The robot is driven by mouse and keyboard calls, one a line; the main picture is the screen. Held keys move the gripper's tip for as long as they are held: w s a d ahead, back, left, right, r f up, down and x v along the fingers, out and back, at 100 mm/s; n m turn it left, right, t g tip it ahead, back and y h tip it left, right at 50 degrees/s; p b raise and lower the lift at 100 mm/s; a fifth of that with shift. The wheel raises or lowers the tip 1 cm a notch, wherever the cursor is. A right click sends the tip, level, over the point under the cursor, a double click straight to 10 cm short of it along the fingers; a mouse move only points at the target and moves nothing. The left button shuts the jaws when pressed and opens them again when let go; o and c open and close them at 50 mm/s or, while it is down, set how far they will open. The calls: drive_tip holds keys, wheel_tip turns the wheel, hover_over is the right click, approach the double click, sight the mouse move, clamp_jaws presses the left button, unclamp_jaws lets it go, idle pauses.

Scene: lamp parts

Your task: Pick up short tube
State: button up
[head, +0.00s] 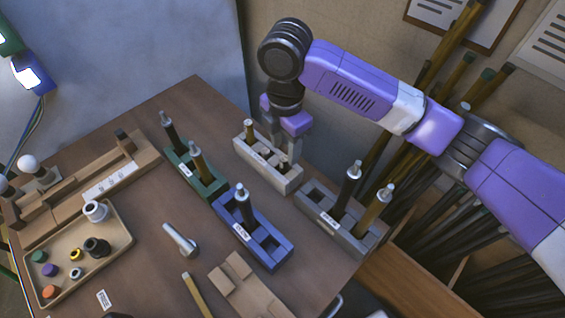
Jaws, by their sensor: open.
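Short tubes stand in the cream rack (262,166) at the back of the table. One brass-coloured short tube (249,131) stands in its left end, and a low stub (284,167) shows toward its right end. My gripper (286,148) points down over the middle and right part of this rack. Its grey fingers are open, close above the rack or partly down at it. I cannot tell whether a tube is between them. The rack label is too small to read.
A green rack (218,188), a blue rack (276,266) and a grey rack (368,250) hold taller dark and brass tubes near my gripper. A tray (62,231) of small parts is at left. A grey metal piece (180,239) lies mid-table. A wall stands behind.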

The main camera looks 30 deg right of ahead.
sight(285, 158)
drive_tip(key=shift+w+f+p, duration=0.15)
drive_tip(key=shift+f+p, duration=0.3)
drive_tip(key=shift+f, duration=2.35)
clamp_jaws()
